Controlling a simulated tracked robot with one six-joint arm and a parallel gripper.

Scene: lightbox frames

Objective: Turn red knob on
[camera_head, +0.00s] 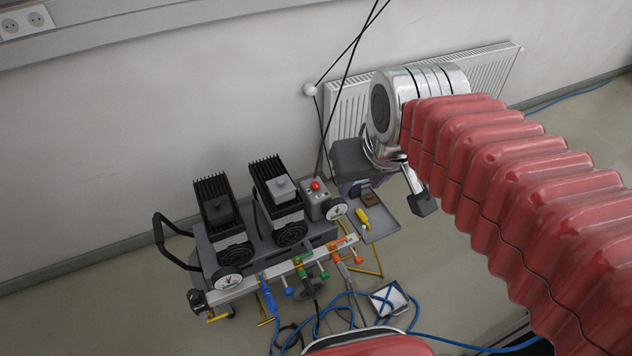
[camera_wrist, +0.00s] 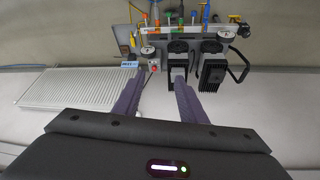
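The red knob (camera_head: 315,185) is a small round knob on top of a grey box (camera_head: 317,202) at the right end of the compressor unit. In the wrist view the red knob (camera_wrist: 153,68) shows between and beyond my two purple fingers. My gripper (camera_wrist: 158,78) is open and empty, its fingers spread apart. In the head view my gripper is just right of the knob, partly hidden by my own arm, and looks apart from it. I cannot tell which way the knob is turned.
Two black finned motors (camera_head: 216,205) stand left of the knob. A gauge (camera_head: 334,208) sits close beside it. A side tray (camera_head: 377,222) holds a yellow tool. A white radiator (camera_head: 490,72) is on the wall behind. Valves and blue hoses (camera_head: 345,307) are in front.

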